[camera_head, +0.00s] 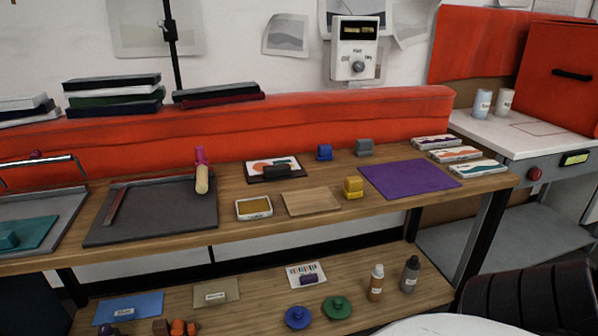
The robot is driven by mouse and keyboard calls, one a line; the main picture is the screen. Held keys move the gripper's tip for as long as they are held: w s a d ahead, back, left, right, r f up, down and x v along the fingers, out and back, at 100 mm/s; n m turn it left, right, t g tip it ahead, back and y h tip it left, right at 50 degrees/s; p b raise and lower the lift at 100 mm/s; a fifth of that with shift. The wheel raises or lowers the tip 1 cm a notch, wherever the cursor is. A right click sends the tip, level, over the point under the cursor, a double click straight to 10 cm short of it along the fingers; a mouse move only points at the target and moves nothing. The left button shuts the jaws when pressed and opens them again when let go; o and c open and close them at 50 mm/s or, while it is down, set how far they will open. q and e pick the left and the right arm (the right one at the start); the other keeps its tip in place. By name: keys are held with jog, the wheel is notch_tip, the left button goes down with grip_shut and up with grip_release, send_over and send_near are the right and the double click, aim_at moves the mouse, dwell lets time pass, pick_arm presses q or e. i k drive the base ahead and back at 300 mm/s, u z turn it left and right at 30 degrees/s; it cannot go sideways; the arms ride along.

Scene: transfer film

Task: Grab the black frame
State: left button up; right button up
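A small print with a black border (290,161) lies on the wooden worktable, right of the middle of its back part, and looks like a black frame. It shows orange and dark shapes on white. A dark bar-like block (276,174) lies across its front edge and hides part of it. A larger dark grey rectangular tray or board (160,222) lies to the left on the same table. Neither of my grippers is in view.
The worktable (235,226) also holds a pink-topped roller (201,172), an ochre pad in a white tray (254,208), a wooden board (311,201), a purple mat (410,178) and small coloured blocks. A lower shelf (250,311) holds bottles and discs. A dark chair (530,302) stands front right.

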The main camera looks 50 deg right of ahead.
aim_at(286, 167)
jog(key=z, duration=0.85)
jog(key=i, duration=0.35)
